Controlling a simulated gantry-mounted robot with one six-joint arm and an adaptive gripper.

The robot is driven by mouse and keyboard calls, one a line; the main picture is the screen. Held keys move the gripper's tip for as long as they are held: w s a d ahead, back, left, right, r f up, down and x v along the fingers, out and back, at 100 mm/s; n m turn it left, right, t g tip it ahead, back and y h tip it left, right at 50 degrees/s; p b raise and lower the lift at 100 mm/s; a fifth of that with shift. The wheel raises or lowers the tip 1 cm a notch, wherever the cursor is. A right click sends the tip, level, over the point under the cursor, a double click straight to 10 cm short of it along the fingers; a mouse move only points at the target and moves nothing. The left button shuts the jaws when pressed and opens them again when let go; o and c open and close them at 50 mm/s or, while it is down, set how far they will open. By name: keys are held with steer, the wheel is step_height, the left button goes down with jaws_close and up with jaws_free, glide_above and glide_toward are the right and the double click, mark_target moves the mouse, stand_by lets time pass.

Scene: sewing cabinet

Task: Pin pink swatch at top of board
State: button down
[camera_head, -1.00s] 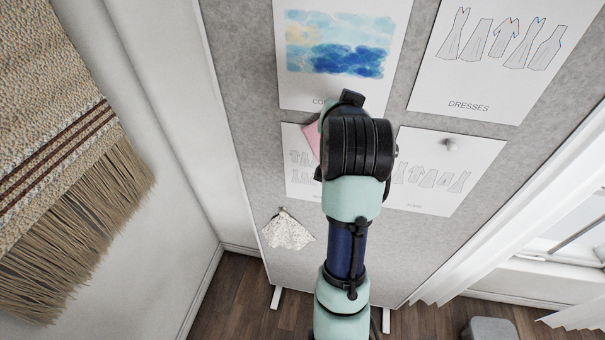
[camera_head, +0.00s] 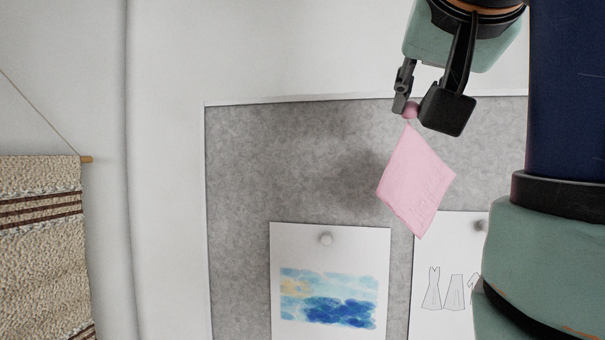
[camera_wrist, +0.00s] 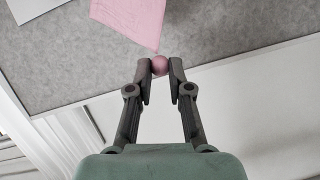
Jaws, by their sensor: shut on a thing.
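The pink swatch (camera_head: 416,182) hangs by one corner from a round pink pin (camera_head: 410,111). My gripper (camera_head: 420,106) is shut on this pin, near the top edge of the grey board (camera_head: 290,160). In the wrist view my gripper's fingertips (camera_wrist: 160,70) close on either side of the pink pin head (camera_wrist: 160,65), and the swatch (camera_wrist: 130,18) extends away from it over the board (camera_wrist: 215,35). I cannot tell whether the pin touches the board.
A watercolor sheet (camera_head: 330,270) is pinned below left of the swatch, with a dress sketch sheet (camera_head: 430,250) to its right. The board's upper left is bare. A woven hanging (camera_head: 45,240) is on the wall at left.

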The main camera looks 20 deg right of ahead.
steer(key=shift+w+d+r+p, duration=0.25)
steer(key=shift+w+d+p, duration=1.05)
steer(key=shift+w+p, duration=0.3)
steer(key=shift+w+d+r+p, duration=0.2)
steer(key=shift+w+d+p, duration=1.1)
steer(key=shift+w+p, duration=0.25)
steer(key=shift+w+d+r+p, duration=0.25)
steer(key=shift+w+d+p, duration=1.05)
steer(key=shift+w+p, duration=0.25)
steer(key=shift+w+d+p, duration=0.15)
steer(key=shift+w+p, duration=0.05)
steer(key=shift+p, duration=0.2)
steer(key=c, duration=1)
jaws_free()
steer(key=v, duration=1.2)
